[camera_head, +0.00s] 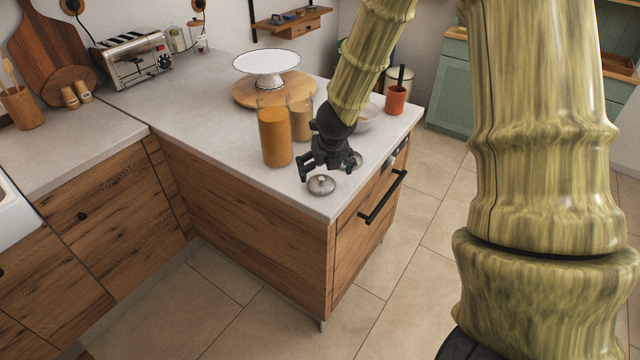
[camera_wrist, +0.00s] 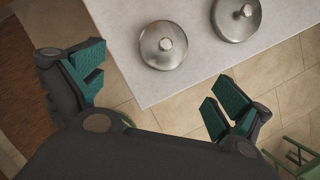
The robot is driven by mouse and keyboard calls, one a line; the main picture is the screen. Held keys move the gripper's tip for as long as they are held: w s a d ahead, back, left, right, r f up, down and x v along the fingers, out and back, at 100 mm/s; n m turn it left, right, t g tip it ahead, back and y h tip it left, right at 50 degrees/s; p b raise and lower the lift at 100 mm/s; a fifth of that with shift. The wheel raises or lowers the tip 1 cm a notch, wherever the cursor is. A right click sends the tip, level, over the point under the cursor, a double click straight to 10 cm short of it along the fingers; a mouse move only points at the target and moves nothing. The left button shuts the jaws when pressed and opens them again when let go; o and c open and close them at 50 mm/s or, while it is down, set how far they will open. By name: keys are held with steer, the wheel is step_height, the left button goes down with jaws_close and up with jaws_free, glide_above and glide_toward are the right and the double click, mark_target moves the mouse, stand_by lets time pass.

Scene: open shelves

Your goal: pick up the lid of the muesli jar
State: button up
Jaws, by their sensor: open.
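Two round metal lids with centre knobs lie flat on the counter near its front corner. The nearer lid (camera_head: 321,186) is just below my gripper in the head view, and the other lid (camera_head: 357,160) lies partly hidden behind it. In the wrist view, one lid (camera_wrist: 163,46) is ahead of the gap between my fingers, and the second lid (camera_wrist: 236,17) is at the upper right. My gripper (camera_head: 330,168) is open and empty, above the counter. Two open glass jars, a front jar (camera_head: 275,138) and a rear jar (camera_head: 301,120), hold brown-orange contents. I cannot tell which holds muesli.
A white cake stand (camera_head: 267,64) on a round wooden board (camera_head: 250,95) stands behind the jars. A bowl (camera_head: 368,118) and a red-orange cup (camera_head: 395,99) are at the right. The counter (camera_head: 235,158) is clear left of the jars. Its edge is close to the lids.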

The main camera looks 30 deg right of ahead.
mark_target(322, 181)
steer(key=shift+x, duration=2)
steer(key=shift+d+p+x, duration=0.2)
steer(key=shift+p+x, duration=0.05)
steer(key=shift+x, duration=0.6)
steer(key=shift+d+p+x, duration=0.15)
steer(key=shift+p+x, duration=0.05)
steer(key=shift+x, duration=1.5)
steer(key=shift+w+r, duration=0.1)
steer(key=shift+w, duration=0.05)
steer(key=c, duration=1.1)
